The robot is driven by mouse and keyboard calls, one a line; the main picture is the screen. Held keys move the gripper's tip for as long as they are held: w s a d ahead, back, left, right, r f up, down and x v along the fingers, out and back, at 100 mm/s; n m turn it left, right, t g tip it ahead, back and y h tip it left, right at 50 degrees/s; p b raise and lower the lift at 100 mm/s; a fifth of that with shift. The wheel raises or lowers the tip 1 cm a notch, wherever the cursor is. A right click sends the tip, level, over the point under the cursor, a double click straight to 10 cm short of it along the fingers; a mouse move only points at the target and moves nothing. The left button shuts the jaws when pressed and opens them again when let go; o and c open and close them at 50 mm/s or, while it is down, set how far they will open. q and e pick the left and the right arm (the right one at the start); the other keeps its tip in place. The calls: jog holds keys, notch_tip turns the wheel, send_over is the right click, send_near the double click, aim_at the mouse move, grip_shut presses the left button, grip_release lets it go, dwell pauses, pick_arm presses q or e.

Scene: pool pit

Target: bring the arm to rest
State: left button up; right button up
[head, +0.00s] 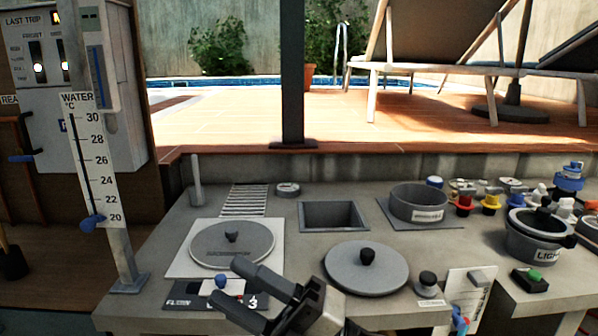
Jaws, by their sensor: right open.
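My right gripper (226,282) is at the bottom of the head view, left of centre. Its two dark fingers are spread apart, pointing left, with no object held between them. It appears in front of the near edge of the grey counter (290,250). Whether the fingers touch the panel or the counter, I cannot tell. My left gripper is out of view.
Two round lids with dark knobs, a left lid (232,243) and a right lid (366,268), lie on the counter. A square opening (334,215) and a grey ring (418,203) are behind. A thermometer post (92,160) stands left. Several small fittings crowd the right.

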jog(key=d+f+m+t+h, duration=0.5)
jog(key=d+f+m+h, duration=0.35)
jog(key=f+m, duration=0.4)
jog(key=d+f+m+t+h, duration=0.65)
jog(key=f+m+h, duration=0.35)
jog(key=m, duration=0.5)
jog(key=s+d+f+m+g+h, duration=0.2)
jog(key=s+d+f+m+g, duration=0.2)
jog(key=s+f, duration=0.4)
jog(key=shift+s+d+f+g+p, duration=0.3)
jog(key=shift+s+d+f+g, duration=0.2)
jog(key=shift+g, duration=0.25)
jog(key=shift+r, duration=0.1)
